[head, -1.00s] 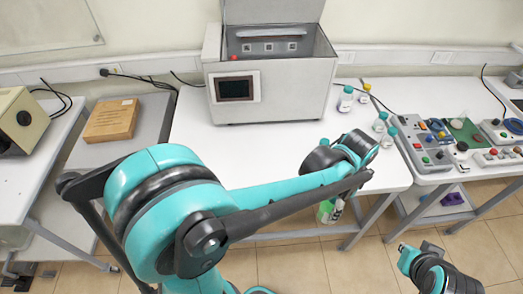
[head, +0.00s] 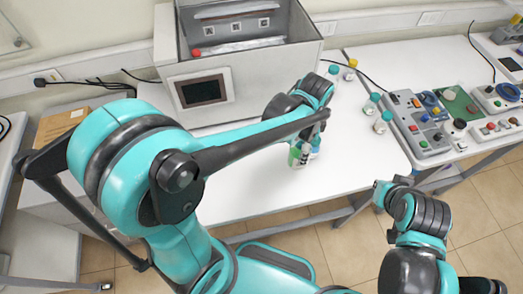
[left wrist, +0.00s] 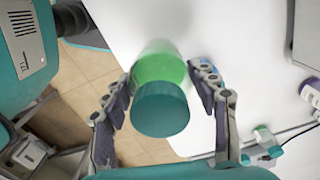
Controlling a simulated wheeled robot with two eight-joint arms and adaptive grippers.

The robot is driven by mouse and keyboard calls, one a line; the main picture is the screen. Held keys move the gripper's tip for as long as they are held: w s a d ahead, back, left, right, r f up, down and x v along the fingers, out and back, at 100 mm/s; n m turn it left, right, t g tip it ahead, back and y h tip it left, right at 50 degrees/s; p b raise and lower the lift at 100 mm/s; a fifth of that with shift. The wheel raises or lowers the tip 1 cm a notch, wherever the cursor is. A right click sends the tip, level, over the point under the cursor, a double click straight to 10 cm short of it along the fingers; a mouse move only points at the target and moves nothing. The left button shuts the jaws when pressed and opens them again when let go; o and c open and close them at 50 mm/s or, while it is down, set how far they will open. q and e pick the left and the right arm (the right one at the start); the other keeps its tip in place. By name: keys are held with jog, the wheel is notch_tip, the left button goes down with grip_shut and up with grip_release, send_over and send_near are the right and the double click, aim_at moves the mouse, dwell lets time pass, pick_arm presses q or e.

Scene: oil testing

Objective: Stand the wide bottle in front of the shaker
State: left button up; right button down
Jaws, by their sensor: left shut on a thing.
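The shaker (head: 201,94) is the big grey box with a dark screen and a raised lid at the back of the white table. My left gripper (left wrist: 163,82) is shut on the green wide bottle (left wrist: 160,68), whose teal cap (left wrist: 160,108) faces the left wrist camera. In the head view the bottle (head: 296,153) hangs below my left wrist, over the white table, right of the shaker and nearer me. I cannot tell whether its base touches the table. My right gripper (head: 382,193) is at the lower right, its fingers unclear.
The white table (head: 260,185) is clear before the shaker. Small capped bottles stand to the right, including a teal-capped one (head: 382,122) and a yellow-capped one (head: 351,67). A control panel (head: 425,130) is on the right table. A brown box (head: 62,122) is at the left.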

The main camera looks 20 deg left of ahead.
pick_arm(q)
jog(key=a+f, duration=0.3)
jog(key=w+a+f+b, duration=0.1)
jog(key=a+f, duration=0.1)
jog(key=f, duration=0.1)
jog(key=w+a+f+b, duration=0.1)
jog(key=a+f, duration=0.2)
jog(key=shift+w+a+f, duration=0.25)
jog(key=shift+a+f, duration=0.1)
jog(key=shift+r, duration=0.1)
jog(key=shift+b, duration=0.3)
jog(key=o, duration=1.1)
jog(key=shift+f, duration=0.2)
jog(key=o, duration=0.4)
jog(key=shift+o, duration=0.2)
jog(key=shift+r, duration=0.15)
